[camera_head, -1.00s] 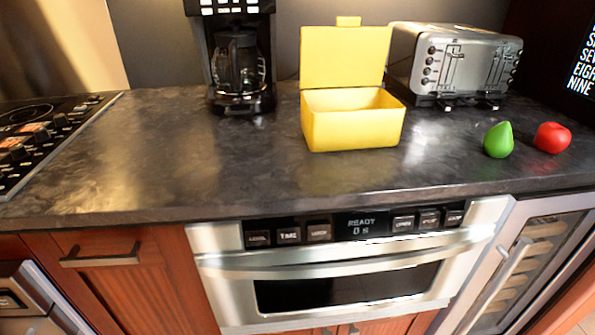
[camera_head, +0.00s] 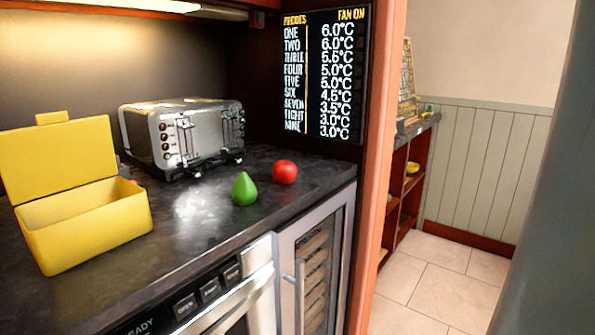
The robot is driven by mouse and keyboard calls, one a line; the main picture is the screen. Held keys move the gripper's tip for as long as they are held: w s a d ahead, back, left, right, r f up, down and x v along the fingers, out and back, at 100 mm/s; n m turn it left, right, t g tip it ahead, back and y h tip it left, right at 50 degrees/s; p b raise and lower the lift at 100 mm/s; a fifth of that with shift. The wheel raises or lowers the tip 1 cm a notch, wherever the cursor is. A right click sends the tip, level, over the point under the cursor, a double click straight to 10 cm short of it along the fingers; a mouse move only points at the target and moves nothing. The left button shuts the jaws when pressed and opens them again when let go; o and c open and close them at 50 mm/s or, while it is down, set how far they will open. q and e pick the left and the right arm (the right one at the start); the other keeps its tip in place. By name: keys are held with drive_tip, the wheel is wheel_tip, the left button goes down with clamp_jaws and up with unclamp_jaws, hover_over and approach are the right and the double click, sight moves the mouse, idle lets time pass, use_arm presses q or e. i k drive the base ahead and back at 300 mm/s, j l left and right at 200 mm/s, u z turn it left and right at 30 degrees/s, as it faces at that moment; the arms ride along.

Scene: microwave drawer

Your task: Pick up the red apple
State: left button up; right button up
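The red apple (camera_head: 285,172) sits on the dark countertop near its right end, in front of and to the right of the toaster. A green pear (camera_head: 244,189) stands just left of it and nearer to me, with a small gap between them. Neither of my grippers shows in the head view.
An open yellow box (camera_head: 88,226) stands at the left of the counter (camera_head: 190,249). A silver toaster (camera_head: 185,136) is behind the fruit. A wall display (camera_head: 322,75) and an orange-brown upright panel (camera_head: 376,150) bound the right end. Tiled floor (camera_head: 430,290) is clear at right.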

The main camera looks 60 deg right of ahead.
sight(284, 172)
drive_tip(key=l+z, duration=0.2)
drive_tip(key=z, duration=1.5)
drive_tip(key=i+j, duration=0.05)
drive_tip(key=j, duration=0.05)
